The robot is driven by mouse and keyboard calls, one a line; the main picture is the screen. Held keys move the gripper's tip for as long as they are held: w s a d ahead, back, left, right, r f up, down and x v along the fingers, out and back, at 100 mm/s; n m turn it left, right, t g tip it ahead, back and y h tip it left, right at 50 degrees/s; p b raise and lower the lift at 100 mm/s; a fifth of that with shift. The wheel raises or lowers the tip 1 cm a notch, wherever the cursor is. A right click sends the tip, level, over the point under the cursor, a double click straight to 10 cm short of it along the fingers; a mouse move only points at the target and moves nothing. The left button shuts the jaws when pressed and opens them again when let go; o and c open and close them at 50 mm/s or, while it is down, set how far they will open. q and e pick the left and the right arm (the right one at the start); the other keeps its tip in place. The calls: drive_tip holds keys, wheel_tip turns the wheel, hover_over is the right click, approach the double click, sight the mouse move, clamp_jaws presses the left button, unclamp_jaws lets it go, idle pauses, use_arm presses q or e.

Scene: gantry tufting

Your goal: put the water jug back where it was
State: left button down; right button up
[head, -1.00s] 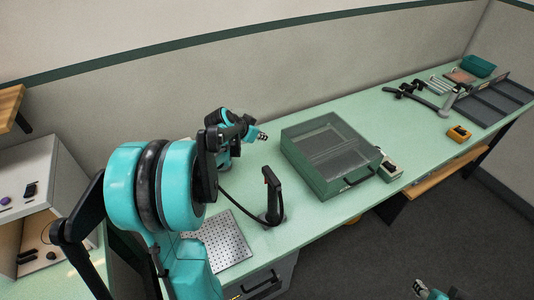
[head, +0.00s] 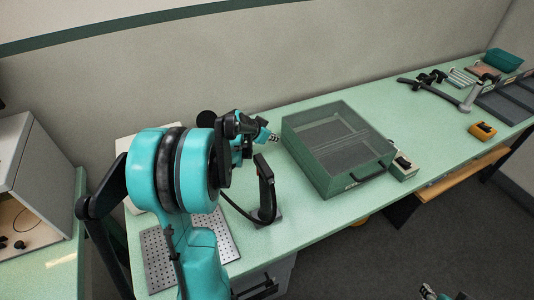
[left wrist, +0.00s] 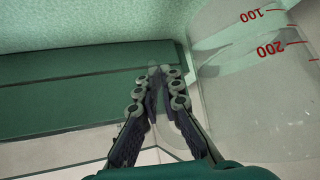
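The clear water jug (left wrist: 255,75) with red marks 100 and 200 fills the right of the left wrist view. My left gripper (left wrist: 158,76) is beside it, its fingers drawn close together. A thin translucent strip, seemingly the jug's handle, shows between them. In the head view my left gripper (head: 272,138) hangs over the bench at the left of the green case (head: 345,182). I cannot make out the jug there. My right gripper (head: 430,292) only just shows at the bottom edge, too small to judge.
A black upright handle tool (head: 266,185) with a cable stands in front of my left gripper. A perforated plate (head: 160,265) lies at the near left.

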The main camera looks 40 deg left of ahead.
use_arm(q)
wheel_tip(320, 180, down, 6)
drive_tip(key=shift+f+b, duration=0.25)
drive_tip(key=shift+b, duration=0.85)
drive_tip(key=shift+r, duration=0.1)
drive_tip(key=c, duration=2.2)
unclamp_jaws()
drive_tip(key=shift+f, duration=0.2)
drive_tip(key=o, duration=0.5)
drive_tip(key=shift+r, duration=0.1)
